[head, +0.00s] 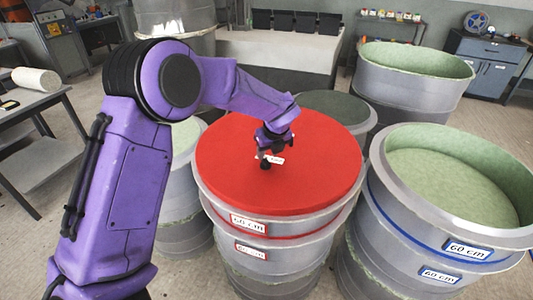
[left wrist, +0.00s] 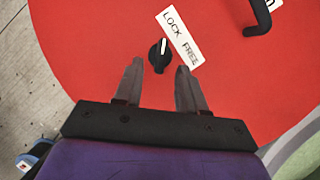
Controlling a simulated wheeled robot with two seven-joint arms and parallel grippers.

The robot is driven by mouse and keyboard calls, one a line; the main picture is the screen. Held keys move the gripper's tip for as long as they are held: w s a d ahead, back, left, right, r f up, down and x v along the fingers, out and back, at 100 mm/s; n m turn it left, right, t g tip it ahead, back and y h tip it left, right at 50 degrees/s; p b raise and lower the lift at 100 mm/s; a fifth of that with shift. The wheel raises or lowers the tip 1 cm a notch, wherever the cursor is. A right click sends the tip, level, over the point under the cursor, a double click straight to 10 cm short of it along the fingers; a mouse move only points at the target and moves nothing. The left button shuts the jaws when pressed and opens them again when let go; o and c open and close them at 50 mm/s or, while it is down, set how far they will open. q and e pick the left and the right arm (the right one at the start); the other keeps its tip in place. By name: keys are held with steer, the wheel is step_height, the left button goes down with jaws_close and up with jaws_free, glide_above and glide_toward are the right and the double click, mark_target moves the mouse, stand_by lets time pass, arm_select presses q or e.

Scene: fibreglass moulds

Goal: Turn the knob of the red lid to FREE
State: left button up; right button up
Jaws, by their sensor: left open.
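The red lid (head: 228,165) lies flat on a round grey mould; it also fills most of the left wrist view (left wrist: 90,40). A black knob (left wrist: 160,54) stands on the lid, with a white pointer line directed roughly up the picture, toward the LOCK end of the white label (left wrist: 181,37). FREE is at the label's lower right end. My left gripper (left wrist: 160,65) is open, its two fingertips on either side of the knob's near part, with gaps visible. In the head view my left gripper (head: 270,150) is low over the lid and largely hides the knob.
A black bent handle (left wrist: 258,18) is on the lid to the right of the knob. A blue-banded mould (head: 450,190) stands close at right, another open mould (head: 415,85) behind. A grey table (head: 40,130) is at left. Moulds crowd the lid on several sides.

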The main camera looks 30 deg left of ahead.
mark_target(266, 159)
arm_select(q)
steer(key=x, duration=0.4)
steer(key=shift+w+f+p, duration=0.15)
steer(key=shift+w+p, duration=0.05)
steer(key=shift+p, duration=0.15)
steer(key=shift+s, duration=0.1)
jaws_close()
